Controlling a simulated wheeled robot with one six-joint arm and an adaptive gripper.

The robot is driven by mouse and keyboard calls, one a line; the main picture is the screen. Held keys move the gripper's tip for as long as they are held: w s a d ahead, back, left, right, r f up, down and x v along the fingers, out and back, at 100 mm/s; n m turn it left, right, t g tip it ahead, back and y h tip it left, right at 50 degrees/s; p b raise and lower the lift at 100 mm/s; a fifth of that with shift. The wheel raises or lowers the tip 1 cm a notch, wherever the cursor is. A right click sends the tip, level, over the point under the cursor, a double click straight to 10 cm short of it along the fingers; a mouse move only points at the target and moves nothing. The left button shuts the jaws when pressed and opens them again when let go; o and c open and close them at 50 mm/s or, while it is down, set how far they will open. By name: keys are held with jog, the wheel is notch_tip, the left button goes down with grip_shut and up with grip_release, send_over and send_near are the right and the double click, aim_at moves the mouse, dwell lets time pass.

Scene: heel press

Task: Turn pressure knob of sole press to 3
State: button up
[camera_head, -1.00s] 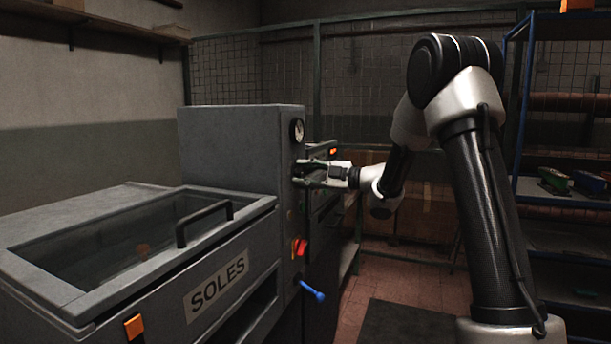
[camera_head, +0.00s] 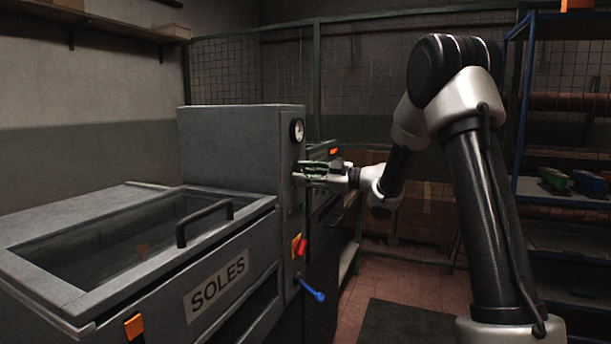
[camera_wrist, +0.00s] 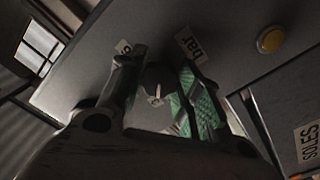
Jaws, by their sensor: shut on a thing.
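The sole press (camera_head: 240,150) is a grey machine on the left in the head view, with a "SOLES" label (camera_head: 216,288) on its front. My gripper (camera_head: 303,171) reaches to the upper front panel, below the round gauge (camera_head: 297,130). In the wrist view my gripper (camera_wrist: 155,95) is shut on the dark pressure knob (camera_wrist: 156,76), one finger on each side. The knob has a pale pointer mark. A "bar" label (camera_wrist: 190,46) and part of a number label (camera_wrist: 123,47) show beside the fingers. The rest of the scale is hidden, so the setting cannot be read.
A yellow button (camera_wrist: 270,39) is on the panel near the fingers. A red and yellow switch (camera_head: 298,246) and a blue-ended lever (camera_head: 313,291) are lower on the press. A lid handle (camera_head: 205,222) stands out at left. A shelf rack (camera_head: 517,100) is at right.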

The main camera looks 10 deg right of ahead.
jog(key=shift+f+m, duration=0.1)
jog(key=shift+m, duration=1)
jog(key=o, duration=1)
jog(key=shift+o, duration=0.2)
jog(key=v, duration=1.2)
